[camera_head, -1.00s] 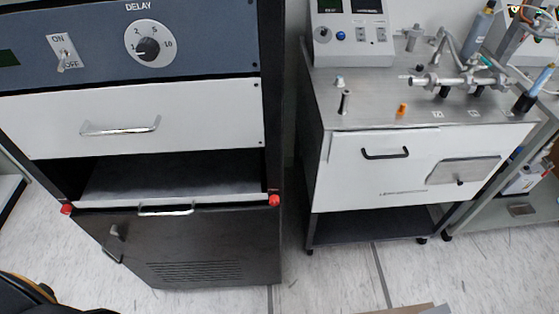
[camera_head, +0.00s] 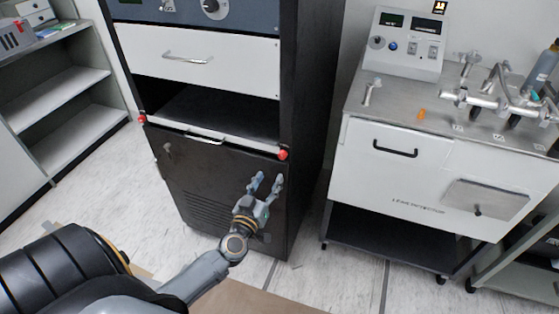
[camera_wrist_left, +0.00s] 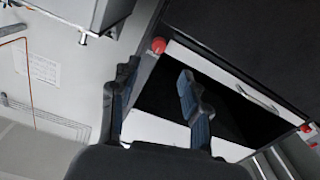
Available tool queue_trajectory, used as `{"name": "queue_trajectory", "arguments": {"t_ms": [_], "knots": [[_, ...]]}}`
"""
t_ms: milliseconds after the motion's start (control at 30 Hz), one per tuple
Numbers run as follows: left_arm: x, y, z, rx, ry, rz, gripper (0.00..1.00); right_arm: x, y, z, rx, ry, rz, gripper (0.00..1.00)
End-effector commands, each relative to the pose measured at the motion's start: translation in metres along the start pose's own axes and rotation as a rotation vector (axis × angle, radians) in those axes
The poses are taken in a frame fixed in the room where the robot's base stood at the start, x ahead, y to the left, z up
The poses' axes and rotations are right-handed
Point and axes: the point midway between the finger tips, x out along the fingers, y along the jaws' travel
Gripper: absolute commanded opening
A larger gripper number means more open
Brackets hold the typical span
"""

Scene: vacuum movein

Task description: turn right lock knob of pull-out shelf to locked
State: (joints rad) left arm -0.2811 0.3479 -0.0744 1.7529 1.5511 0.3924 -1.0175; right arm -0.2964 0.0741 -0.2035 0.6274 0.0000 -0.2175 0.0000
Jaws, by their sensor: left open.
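The pull-out shelf (camera_head: 232,143) is a thin white-fronted shelf with a metal handle, low in the black rack. Its right lock knob (camera_head: 283,154) is a small red knob at the right end of its front edge. The left lock knob (camera_head: 142,119) is red too. My left gripper (camera_head: 267,180) is open and empty, below the right knob in the head view and apart from it. In the left wrist view the open fingers (camera_wrist_left: 157,82) point up towards a red knob (camera_wrist_left: 158,45), apparently the right one. My right gripper is not in view.
The black rack's door (camera_head: 200,175) lies under the shelf, and a white drawer (camera_head: 215,68) above it. A steel-topped bench (camera_head: 400,110) with instruments stands to the right across a narrow gap. Grey shelves (camera_head: 75,115) stand at the left.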

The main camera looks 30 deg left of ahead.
Motion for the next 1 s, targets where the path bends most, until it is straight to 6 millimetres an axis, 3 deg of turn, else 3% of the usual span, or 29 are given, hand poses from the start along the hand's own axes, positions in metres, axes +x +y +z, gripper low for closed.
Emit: {"name": "queue_trajectory", "arguments": {"t_ms": [167,400,567,867,1000], "knots": [[0.042,0.001,0.0,-0.002,0.002,0.001,0.47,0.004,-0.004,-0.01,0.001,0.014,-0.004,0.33],[0.081,0.001,0.002,-0.001,0.0,0.002,0.47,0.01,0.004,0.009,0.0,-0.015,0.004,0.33],[0.092,0.001,0.001,-0.001,-0.001,0.002,0.47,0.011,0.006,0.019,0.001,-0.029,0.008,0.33],[0.094,0.001,0.001,-0.001,-0.002,0.002,0.47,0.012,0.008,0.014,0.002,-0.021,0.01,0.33],[0.094,0.001,0.001,-0.001,-0.002,0.002,0.22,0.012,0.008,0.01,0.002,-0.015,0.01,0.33]]}}
